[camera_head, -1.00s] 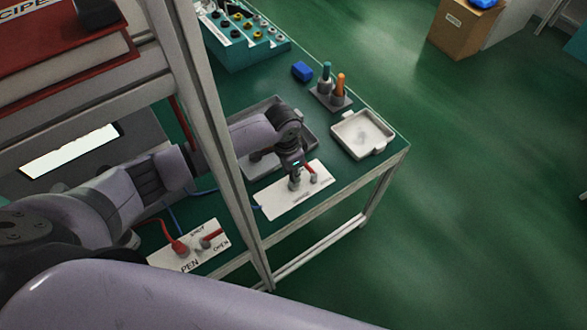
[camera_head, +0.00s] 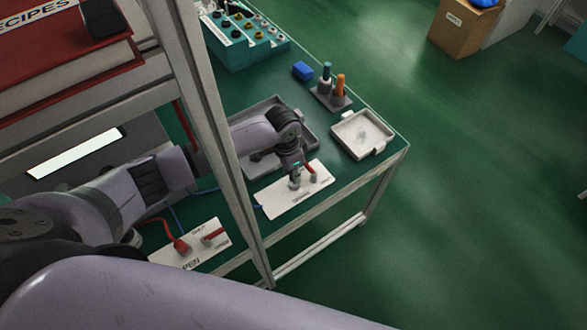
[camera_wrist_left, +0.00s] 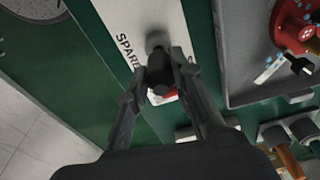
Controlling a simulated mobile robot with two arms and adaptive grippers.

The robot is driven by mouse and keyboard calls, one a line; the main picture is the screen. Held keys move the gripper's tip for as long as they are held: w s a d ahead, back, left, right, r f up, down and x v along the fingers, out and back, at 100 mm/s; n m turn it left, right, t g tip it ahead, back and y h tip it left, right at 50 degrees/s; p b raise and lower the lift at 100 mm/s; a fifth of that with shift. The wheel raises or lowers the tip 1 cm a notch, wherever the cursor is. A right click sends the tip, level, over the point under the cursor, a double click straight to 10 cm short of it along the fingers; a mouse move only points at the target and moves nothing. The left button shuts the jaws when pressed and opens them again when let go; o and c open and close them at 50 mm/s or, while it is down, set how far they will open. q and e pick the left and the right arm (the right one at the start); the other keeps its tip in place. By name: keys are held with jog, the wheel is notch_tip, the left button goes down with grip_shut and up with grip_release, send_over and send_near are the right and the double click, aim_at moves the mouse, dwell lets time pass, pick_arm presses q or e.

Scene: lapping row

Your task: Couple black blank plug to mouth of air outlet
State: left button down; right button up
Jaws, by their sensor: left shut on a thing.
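My left gripper (camera_head: 296,172) points down at a white plate (camera_head: 276,203) near the table's front edge. In the left wrist view the left gripper (camera_wrist_left: 160,82) is shut on the black blank plug (camera_wrist_left: 160,76). The grey air outlet (camera_wrist_left: 157,42) stands on the white plate, which is lettered "SPARE", right by the plug's far end. The plug looks in line with the outlet's mouth, but I cannot tell whether it is seated. In the head view the gripper hides the plug. My right gripper is not in view.
A second white plate (camera_head: 190,249) with red valve handles lies to the left. A rack post (camera_head: 228,165) crosses before my arm. A holder (camera_head: 330,98) carries upright tools.

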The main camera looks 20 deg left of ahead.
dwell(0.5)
pick_arm(q)
jog(key=shift+p, duration=0.3)
jog(key=shift+f+b, duration=0.85)
jog(key=shift+f, duration=0.5)
jog(key=c, duration=1.3)
grip_release()
jog(key=shift+r, duration=0.1)
jog(key=r, duration=0.8)
jog(key=s+a+r, duration=0.1)
jog(key=r, duration=0.2)
jog(key=shift+r, duration=0.4)
